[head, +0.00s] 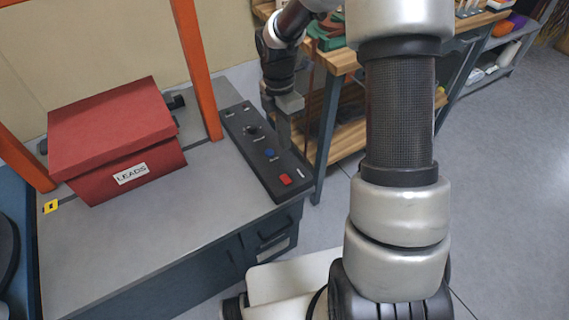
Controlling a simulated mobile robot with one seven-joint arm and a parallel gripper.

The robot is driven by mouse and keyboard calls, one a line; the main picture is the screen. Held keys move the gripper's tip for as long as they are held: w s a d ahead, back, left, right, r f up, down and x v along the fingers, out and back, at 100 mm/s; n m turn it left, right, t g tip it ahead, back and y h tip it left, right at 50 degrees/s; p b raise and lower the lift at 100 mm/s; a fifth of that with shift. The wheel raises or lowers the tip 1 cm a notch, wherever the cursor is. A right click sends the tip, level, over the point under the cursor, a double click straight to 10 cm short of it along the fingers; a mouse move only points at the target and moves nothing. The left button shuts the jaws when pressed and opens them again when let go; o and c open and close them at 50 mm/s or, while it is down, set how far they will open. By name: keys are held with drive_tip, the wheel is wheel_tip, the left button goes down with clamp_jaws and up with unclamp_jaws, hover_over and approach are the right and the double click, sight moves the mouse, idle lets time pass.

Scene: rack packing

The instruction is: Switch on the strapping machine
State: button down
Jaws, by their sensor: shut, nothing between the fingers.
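The strapping machine is a grey-topped table (205,215) with an orange arch (196,65) over it. Its black control panel (277,190) runs along the right edge of the top. On the panel are a dark round knob (252,130), a blue button (269,153) and a red square button or switch (285,179). Their labels are too small to read.
A red box (110,125) labelled LEADS sits on the machine top, under the arch. A wooden-topped workbench (340,62) with a lower shelf stands just behind and right of the panel. A grey shelf (505,60) is farther right. Open floor (500,190) lies at the right.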

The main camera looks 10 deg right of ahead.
drive_tip(key=shift+s, duration=0.1)
drive_tip(key=b, duration=0.4)
approach(288, 183)
drive_tip(key=f, duration=0.6)
drive_tip(key=shift+s+d+f, duration=0.15)
drive_tip(key=shift+s+f, duration=0.05)
drive_tip(key=shift+s, duration=0.1)
drive_tip(key=shift+s+f, duration=0.15)
drive_tip(key=shift+f, duration=0.1)
